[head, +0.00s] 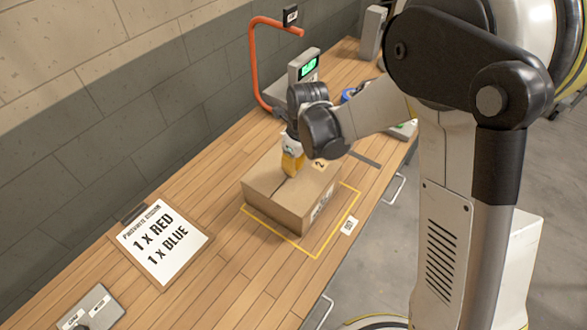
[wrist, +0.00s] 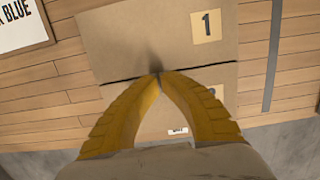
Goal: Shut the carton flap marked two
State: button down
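A brown cardboard carton (head: 285,205) sits on the wooden bench. Its two top flaps look flat, with a thin dark seam between them. The flap marked two (head: 326,176) shows its label at the right of the top in the head view. In the wrist view the flap marked one (wrist: 140,35) is across the seam, and the label of flap two is mostly hidden by a finger. My gripper (head: 290,172) points down over the carton top. In the wrist view its yellow fingertips (wrist: 160,76) meet at the seam, with nothing seen between them. They look to touch or nearly touch the cardboard.
A yellow outline (head: 318,249) on the bench (head: 210,210) surrounds the carton. An order sign (head: 162,243) reads one red, one blue. Behind are an orange stand (head: 254,65), a device with a green display (head: 305,67) and a blue item (head: 347,95). A grey panel (head: 92,308) lies lower left.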

aim_at(298, 178)
notch_tip(298, 178, up, 12)
jog(key=s+d, duration=0.1)
jog(key=s+d+f+n+t+b, duration=0.1)
jog(key=s+d+n+t+b, duration=0.2)
jog(key=n, duration=0.9)
jog(key=s+d+f+n+t+h+b, duration=0.1)
jog(key=s+d+f+n+t+b, duration=0.1)
jog(key=s+d+n+b, duration=0.5)
jog(key=shift+s+d+n+t, duration=0.5)
jog(key=shift+s+d+n, duration=2.25)
jog(key=shift+s+n, duration=0.4)
